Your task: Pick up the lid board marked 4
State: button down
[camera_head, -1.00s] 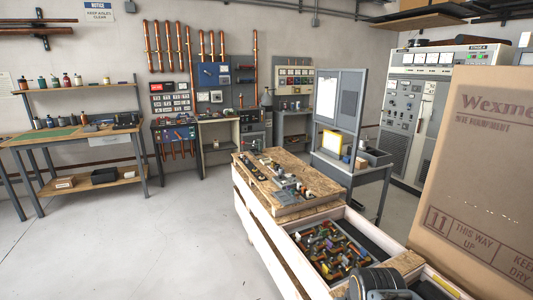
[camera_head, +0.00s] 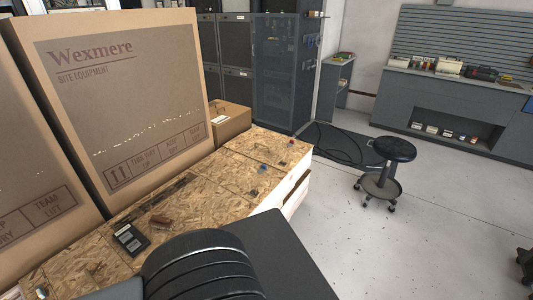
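Chipboard lid boards (camera_head: 212,188) lie in a row along the top of a long pale crate, beside the big cartons. Seams part them, and the far end board (camera_head: 268,147) reaches the crate's corner. I can read no number 4 on any board, so I cannot tell which is the marked one. My dark, ribbed arm part covers the near edge of the boards at the bottom. My gripper's fingers are not in view.
Tall Wexmere cartons (camera_head: 127,95) stand along the left, with a small carton (camera_head: 228,122) behind. A black device (camera_head: 130,238) and small parts lie on the boards. A stool (camera_head: 387,170) stands on open floor at right, before a grey workbench (camera_head: 450,105).

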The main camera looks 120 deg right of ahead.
aim_at(283, 159)
jog(key=z, duration=3.3)
jog(key=k, duration=0.25)
jog(key=z, duration=1.8)
jog(key=i, duration=3.05)
jog(key=u, duration=3.1)
